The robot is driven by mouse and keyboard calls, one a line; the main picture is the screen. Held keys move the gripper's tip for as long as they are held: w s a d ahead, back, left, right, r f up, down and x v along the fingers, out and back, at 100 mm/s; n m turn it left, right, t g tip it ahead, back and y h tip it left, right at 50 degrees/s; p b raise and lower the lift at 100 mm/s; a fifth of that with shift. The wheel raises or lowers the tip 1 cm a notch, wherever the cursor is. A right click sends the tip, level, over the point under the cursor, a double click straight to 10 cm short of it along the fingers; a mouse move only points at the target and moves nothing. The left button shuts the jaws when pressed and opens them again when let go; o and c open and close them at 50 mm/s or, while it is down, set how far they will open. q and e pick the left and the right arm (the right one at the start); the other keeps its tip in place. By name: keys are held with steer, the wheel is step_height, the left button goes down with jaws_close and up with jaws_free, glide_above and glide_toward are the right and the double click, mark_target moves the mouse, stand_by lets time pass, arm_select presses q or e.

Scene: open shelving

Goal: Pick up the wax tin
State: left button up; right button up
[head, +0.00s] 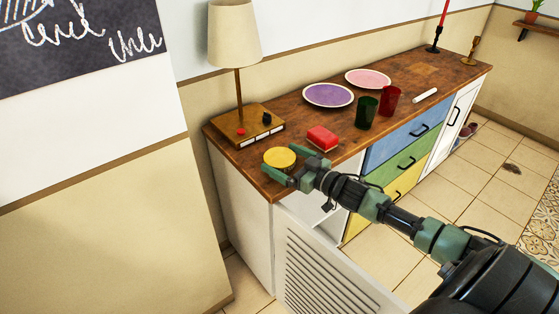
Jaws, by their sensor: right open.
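The wax tin (279,157), which I take to be the round yellow tin, sits on the brown wooden top of the sideboard near its left front corner. My right gripper (279,163) is open, with one finger on the far right side of the tin and the other at its near left side. The fingers appear to be around the tin, but I cannot tell whether they touch it. My left gripper is not in view.
A red box (322,138) lies close behind my right gripper. A lamp (237,75) stands at the back left. Purple (328,95) and pink (368,78) plates, a green cup (366,112) and a red cup (390,99) stand further right. A louvred door (325,270) hangs open below.

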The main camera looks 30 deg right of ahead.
steer(key=shift+w+a, duration=0.15)
steer(key=shift+w, duration=0.4)
steer(key=shift+w+a, duration=0.1)
steer(key=shift+w, duration=0.15)
steer(key=c, duration=1.4)
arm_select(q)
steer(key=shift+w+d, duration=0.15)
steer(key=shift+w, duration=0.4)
arm_select(e)
steer(key=c, duration=0.3)
steer(key=shift+r, duration=0.15)
